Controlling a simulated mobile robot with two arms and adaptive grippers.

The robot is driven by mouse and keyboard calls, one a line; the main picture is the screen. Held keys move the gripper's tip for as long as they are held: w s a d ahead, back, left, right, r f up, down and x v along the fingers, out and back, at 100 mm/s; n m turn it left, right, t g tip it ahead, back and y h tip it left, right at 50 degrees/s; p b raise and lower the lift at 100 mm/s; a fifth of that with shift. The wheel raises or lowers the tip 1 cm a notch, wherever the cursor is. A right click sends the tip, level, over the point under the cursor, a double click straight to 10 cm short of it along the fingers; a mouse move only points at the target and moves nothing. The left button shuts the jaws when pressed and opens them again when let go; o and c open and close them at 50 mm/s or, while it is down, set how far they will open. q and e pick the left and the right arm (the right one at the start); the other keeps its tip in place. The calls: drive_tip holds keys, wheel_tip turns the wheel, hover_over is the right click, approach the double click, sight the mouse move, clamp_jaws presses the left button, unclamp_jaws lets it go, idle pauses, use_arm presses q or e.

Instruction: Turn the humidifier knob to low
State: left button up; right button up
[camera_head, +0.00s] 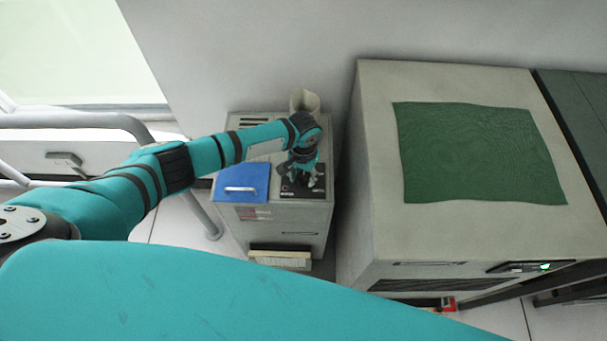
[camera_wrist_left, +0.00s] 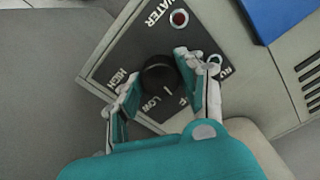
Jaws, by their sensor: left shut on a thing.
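The humidifier (camera_head: 305,221) is a grey cabinet with a black control panel (camera_head: 291,189) on top. In the left wrist view the panel (camera_wrist_left: 105,68) carries the words WATER, HIGH and LOW. The round black knob (camera_wrist_left: 159,72) sits between the fingers of my left gripper (camera_wrist_left: 157,77), which is shut on it. A short pale mark shows on the knob's side towards LOW; its exact setting is hard to tell. In the head view my left gripper (camera_head: 302,172) reaches down onto the panel and hides the knob. My right gripper is not in view.
A blue lid (camera_head: 240,184) lies beside the panel; a red light (camera_wrist_left: 179,18) is near WATER. A larger grey cabinet (camera_head: 375,190) with a green cloth (camera_head: 480,150) stands to the right, across a narrow gap. A pale rolled object (camera_head: 304,99) is behind my wrist, near the wall.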

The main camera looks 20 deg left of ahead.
sight(303, 177)
use_arm(q)
drive_tip(key=m, duration=0.5)
drive_tip(key=shift+p, duration=0.35)
drive_tip(key=m, duration=0.5)
drive_tip(key=shift+w+r, duration=0.1)
drive_tip(key=shift+m, duration=0.4)
drive_tip(key=o, duration=1.2)
wheel_tip(303, 177, up, 12)
